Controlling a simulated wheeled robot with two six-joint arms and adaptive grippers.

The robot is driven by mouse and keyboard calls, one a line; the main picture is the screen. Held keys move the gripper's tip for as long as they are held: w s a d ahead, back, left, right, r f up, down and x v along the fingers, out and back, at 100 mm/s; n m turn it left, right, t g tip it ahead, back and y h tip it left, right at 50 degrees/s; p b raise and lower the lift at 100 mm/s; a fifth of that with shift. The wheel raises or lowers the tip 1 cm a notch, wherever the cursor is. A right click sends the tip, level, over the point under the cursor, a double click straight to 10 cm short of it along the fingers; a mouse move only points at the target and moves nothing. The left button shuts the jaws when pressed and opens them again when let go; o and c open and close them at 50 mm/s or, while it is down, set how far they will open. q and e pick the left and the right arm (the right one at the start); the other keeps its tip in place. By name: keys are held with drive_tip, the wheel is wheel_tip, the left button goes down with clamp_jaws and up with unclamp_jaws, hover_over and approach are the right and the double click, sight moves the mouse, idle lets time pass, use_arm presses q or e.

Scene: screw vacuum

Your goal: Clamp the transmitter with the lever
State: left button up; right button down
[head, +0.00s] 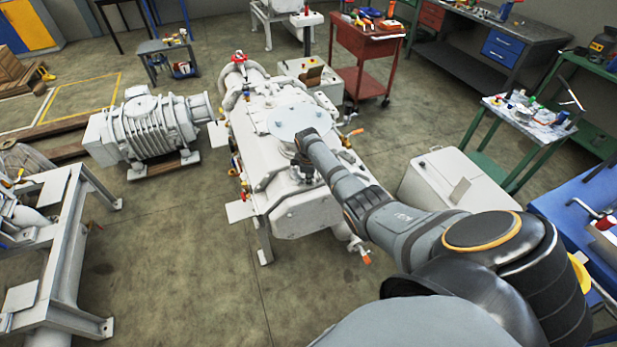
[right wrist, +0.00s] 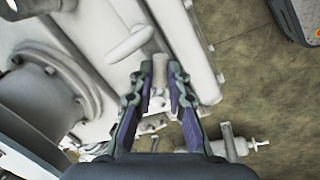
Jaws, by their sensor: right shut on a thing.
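My right gripper (head: 303,168) is at the top of the white vacuum pump (head: 285,222), beside the pale round plate (head: 297,117), in the head view. In the right wrist view its two dark fingers (right wrist: 160,88) stand on either side of a small pale part (right wrist: 158,104), and it is shut on that part. A white, rod-like handle (right wrist: 126,44) lies just beyond the fingertips; I cannot tell if it is the lever. I cannot make out the transmitter for sure. My left gripper is not in view.
A grey ribbed machine (head: 150,130) stands left of the pump. A white box (head: 455,180) is on the floor to the right. A red trolley (head: 368,48) is behind the pump, and a steel frame (head: 60,240) is at the left. The floor in front is clear.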

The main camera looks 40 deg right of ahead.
drive_tip(key=n, duration=0.1)
drive_tip(key=w+n, duration=0.1)
drive_tip(key=shift+d+n+b, duration=0.4)
drive_tip(key=shift+w+d+n+t+y+b, duration=0.1)
drive_tip(key=shift+w+n+y+b, duration=0.15)
drive_tip(key=shift+n, duration=0.4)
drive_tip(key=shift+w+d+n+t+y+b, duration=0.15)
drive_tip(key=shift+n+b, duration=0.25)
drive_tip(key=shift+n, duration=0.2)
drive_tip(key=shift+w+d+n+t+y+b, duration=0.1)
drive_tip(key=shift+w+n+y+b, duration=0.15)
drive_tip(key=shift+n, duration=0.4)
drive_tip(key=shift+r, duration=0.1)
drive_tip(key=c, duration=1.3)
unclamp_jaws()
drive_tip(key=shift+a, duration=0.1)
drive_tip(key=shift+s+r, duration=0.1)
drive_tip(key=shift+r, duration=0.3)
drive_tip(key=v, duration=1.1)
drive_tip(key=shift+a, duration=0.1)
